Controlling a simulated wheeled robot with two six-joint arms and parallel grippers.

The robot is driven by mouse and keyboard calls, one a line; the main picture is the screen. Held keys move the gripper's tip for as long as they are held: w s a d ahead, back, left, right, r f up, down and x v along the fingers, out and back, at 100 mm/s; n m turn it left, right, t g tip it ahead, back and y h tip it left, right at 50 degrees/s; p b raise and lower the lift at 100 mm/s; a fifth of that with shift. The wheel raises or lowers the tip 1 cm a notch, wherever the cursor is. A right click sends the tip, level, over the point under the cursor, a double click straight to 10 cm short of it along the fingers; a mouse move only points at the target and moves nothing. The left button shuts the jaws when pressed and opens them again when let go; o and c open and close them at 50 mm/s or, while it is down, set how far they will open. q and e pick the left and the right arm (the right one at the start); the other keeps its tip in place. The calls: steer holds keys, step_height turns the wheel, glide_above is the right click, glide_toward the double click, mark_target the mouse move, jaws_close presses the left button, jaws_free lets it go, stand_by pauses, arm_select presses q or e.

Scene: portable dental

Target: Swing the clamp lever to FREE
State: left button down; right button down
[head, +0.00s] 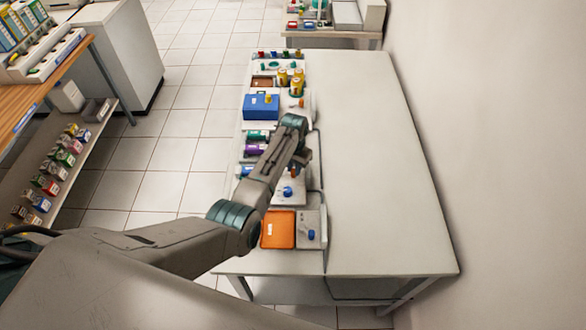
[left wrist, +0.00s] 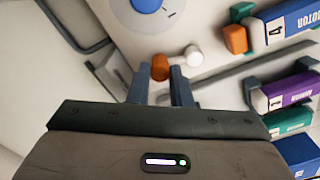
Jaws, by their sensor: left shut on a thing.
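In the left wrist view, my left gripper (left wrist: 161,82) has its two dark fingers on either side of an orange-brown knob (left wrist: 160,67). It is shut on this knob, which looks like the end of the clamp lever. The lever's white rounded hub (left wrist: 193,55) shows just right of the knob, on a pale panel. A blue dial (left wrist: 146,4) on a round plate lies beyond it. No FREE marking can be read. In the head view, my left arm reaches over the row of devices on the table, and its fingers are too small to make out. My right gripper is not seen.
Several labelled cartridges, among them a blue one (left wrist: 291,20) and a purple one (left wrist: 288,92), lie right of the gripper. On the long table (head: 385,150), a blue box (head: 261,107) and an orange tray (head: 278,229) stand along the left edge. The table's right side is clear.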

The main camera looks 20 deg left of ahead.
arm_select(q)
steer(key=n, duration=0.2)
steer(key=w+n, duration=0.2)
steer(key=n, duration=0.1)
steer(key=shift+a+n, duration=0.3)
steer(key=n, duration=0.3)
steer(key=shift+w+a+b, duration=0.3)
steer(key=shift+w+a, duration=0.05)
steer(key=shift+w, duration=0.05)
steer(key=shift+w+a+n, duration=0.25)
steer(key=shift+n, duration=0.85)
steer(key=c, duration=1.3)
jaws_free()
step_height(320, 180, up, 11)
steer(key=shift+f+b, duration=0.1)
steer(key=shift+b, duration=1.1)
